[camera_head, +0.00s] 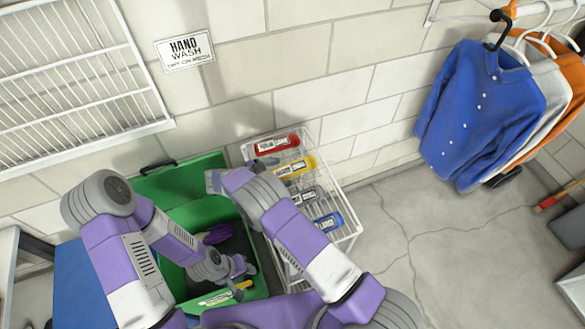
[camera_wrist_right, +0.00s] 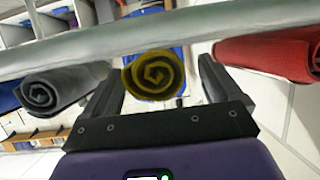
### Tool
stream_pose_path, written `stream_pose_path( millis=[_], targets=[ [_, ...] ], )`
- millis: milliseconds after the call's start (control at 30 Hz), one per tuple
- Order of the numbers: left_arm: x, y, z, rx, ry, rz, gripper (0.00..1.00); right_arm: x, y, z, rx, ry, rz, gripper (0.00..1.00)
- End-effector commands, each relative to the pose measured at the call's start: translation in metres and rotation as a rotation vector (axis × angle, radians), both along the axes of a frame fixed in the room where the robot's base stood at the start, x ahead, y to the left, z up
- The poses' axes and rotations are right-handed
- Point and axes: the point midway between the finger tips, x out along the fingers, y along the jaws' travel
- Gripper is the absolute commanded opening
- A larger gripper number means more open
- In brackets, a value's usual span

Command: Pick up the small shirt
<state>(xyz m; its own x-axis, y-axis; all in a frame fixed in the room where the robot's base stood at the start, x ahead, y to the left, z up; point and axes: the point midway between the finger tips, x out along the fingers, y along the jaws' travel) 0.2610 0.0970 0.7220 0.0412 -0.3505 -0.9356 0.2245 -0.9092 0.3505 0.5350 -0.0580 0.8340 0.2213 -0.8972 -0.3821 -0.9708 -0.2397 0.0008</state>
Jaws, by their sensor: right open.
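Rolled shirts with labels lie on a white wire rack: a red one (camera_head: 277,144), a yellow one (camera_head: 295,167), a grey one (camera_head: 304,196) and a blue one (camera_head: 328,222). The labels are too small to tell which is the small shirt. My right gripper (camera_head: 214,182) is beside the rack's left side. In the right wrist view, my right gripper (camera_wrist_right: 158,88) is open, with the yellow roll (camera_wrist_right: 153,75) ahead between its fingers, the grey roll (camera_wrist_right: 62,86) left and the red roll (camera_wrist_right: 268,52) right. My left gripper (camera_head: 243,268) is over the green bin; its jaws are unclear.
A pale rack bar (camera_wrist_right: 200,32) crosses in front of the rolls. The green bin (camera_head: 258,288) stands left of the wire rack (camera_head: 345,230) and holds a purple item (camera_head: 216,234). A blue shirt (camera_head: 480,110) hangs at right. The floor at right is mostly clear.

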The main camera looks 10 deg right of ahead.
Motion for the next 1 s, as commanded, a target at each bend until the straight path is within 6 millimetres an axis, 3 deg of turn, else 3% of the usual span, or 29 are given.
stream_pose_path(
  millis=[133,367,767,1000],
  targets=[
    [0.0001,0.0000,0.0003,0.000,0.000,0.000,0.38,0.0031,-0.0130,-0.0053,0.000,-0.001,0.000,0.91],
    [0.0001,0.0000,0.0002,0.000,0.000,0.000,0.38,0.0037,-0.0145,-0.0061,0.001,-0.001,0.000,0.91],
    [0.0000,0.0000,0.0002,0.000,0.000,0.000,0.38,0.0035,-0.0142,-0.0059,0.001,-0.001,0.000,0.33],
    [0.0000,0.0000,0.0003,0.000,0.000,0.000,0.38,0.0037,-0.0142,-0.0051,0.001,-0.002,0.000,0.30]
  ],
)
